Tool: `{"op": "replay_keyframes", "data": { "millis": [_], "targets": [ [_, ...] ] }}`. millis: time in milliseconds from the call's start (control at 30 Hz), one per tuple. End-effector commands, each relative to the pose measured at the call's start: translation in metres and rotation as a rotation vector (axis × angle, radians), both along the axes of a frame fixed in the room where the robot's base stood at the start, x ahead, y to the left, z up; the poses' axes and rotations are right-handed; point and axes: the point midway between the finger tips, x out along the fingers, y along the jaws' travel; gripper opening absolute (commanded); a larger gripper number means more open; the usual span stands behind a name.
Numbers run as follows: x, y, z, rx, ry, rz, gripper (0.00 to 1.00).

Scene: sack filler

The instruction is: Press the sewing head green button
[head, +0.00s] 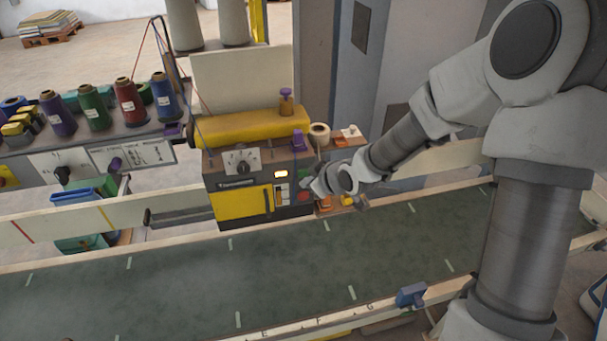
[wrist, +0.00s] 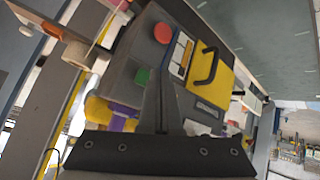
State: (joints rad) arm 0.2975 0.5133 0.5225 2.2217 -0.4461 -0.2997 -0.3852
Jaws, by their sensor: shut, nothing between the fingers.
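The sewing head (head: 240,170) is a dark box with a yellow door (head: 243,203), standing over the far side of the green conveyor. Its round green button (wrist: 142,76) shows in the wrist view, with the larger red button (wrist: 162,33) farther up the same panel. My gripper (head: 313,187) is in front of the panel's right side in the head view. In the wrist view my gripper (wrist: 162,88) is shut and empty, its fingertips close beside the green button. I cannot tell whether they touch anything.
A black door handle (wrist: 204,65) sticks out near the buttons. Thread cones (head: 93,108) stand on a bench at the left. A cream roll (head: 319,134) sits at the head's right. The conveyor (head: 180,279) is clear.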

Motion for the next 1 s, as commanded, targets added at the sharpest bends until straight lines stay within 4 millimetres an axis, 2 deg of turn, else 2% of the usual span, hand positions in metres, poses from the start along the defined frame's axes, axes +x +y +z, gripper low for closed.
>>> {"op": "replay_keyframes", "data": {
  "millis": [667, 1000],
  "targets": [
    [0.0002, 0.0001, 0.0000, 0.000, 0.000, 0.000, 0.00],
    [0.0084, 0.0023, -0.0002, 0.001, 0.000, -0.001, 0.00]
  ]
}}
